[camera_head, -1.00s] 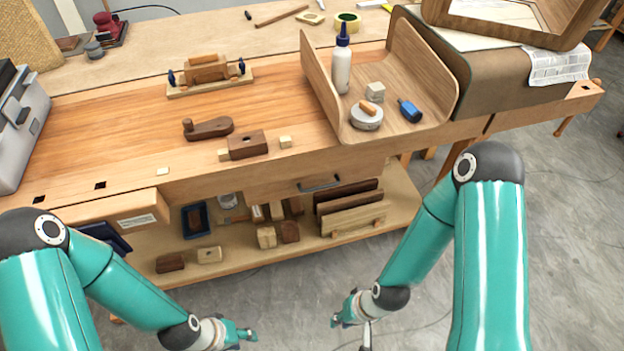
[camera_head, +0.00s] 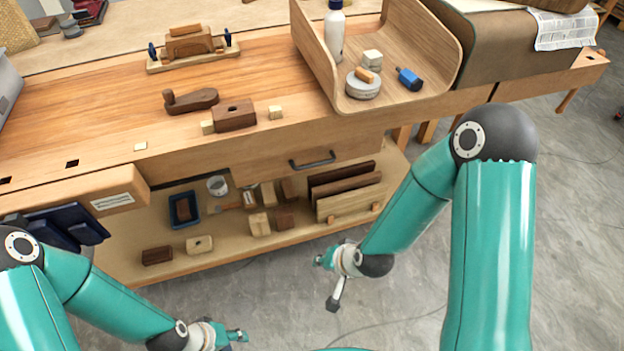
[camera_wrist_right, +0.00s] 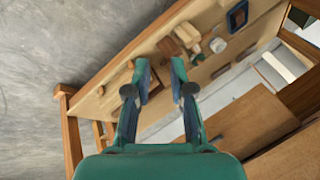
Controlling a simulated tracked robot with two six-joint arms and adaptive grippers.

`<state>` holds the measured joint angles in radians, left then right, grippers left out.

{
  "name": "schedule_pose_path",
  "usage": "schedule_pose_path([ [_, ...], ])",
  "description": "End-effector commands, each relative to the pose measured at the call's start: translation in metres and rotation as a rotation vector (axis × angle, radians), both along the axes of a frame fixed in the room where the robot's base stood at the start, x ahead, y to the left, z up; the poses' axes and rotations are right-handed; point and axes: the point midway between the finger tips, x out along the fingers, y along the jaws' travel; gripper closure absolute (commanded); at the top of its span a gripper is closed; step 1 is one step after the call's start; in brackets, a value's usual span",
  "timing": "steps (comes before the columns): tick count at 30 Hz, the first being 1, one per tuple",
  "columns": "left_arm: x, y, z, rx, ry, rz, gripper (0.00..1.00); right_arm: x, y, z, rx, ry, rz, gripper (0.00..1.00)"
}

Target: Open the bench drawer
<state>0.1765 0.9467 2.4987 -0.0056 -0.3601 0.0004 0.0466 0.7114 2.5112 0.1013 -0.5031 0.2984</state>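The bench drawer (camera_head: 265,168) is a plain wooden front under the worktop, with a dark bar handle (camera_head: 312,160). Its front looks about flush with the bench; I see no gap. My right gripper (camera_head: 326,281) is in front of the bench, below and apart from the handle. In the right wrist view my right gripper (camera_wrist_right: 161,72) has its two fingers apart with nothing between them. The handle cannot be made out there. My left gripper (camera_head: 240,337) is low in the head view, away from the drawer; its finger gap cannot be made out.
A lower shelf (camera_head: 225,240) holds wooden blocks, boards and a blue tray (camera_head: 184,208). A curved wooden shell (camera_head: 425,45) with a bottle stands on the worktop. The floor in front is clear.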

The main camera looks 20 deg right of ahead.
Motion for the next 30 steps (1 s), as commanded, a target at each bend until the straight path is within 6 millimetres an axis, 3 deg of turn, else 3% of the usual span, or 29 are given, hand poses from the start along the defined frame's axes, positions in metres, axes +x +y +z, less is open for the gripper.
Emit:
schedule_pose_path([
  [1,0.000,0.000,-0.044,0.000,0.001,0.000,0.60,0.020,-0.004,-0.017,0.018,-0.073,-0.077,0.77],
  [3,0.000,0.000,-0.072,0.000,0.001,0.000,0.60,0.043,-0.008,-0.011,0.059,-0.163,-0.188,0.77],
  [9,0.000,0.000,-0.150,0.000,0.000,0.000,0.60,0.088,-0.021,0.019,0.248,-0.414,-0.476,0.77],
  [15,0.000,0.000,-0.207,0.000,0.000,0.000,0.60,0.100,-0.033,0.057,0.482,-0.607,-0.680,0.77],
  [22,0.000,0.000,-0.231,0.000,0.000,0.000,0.60,0.098,-0.042,0.084,0.640,-0.703,-0.780,0.77],
  [30,0.000,0.000,-0.211,0.000,0.000,0.000,0.60,0.108,-0.043,0.092,0.653,-0.710,-0.793,0.77],
])
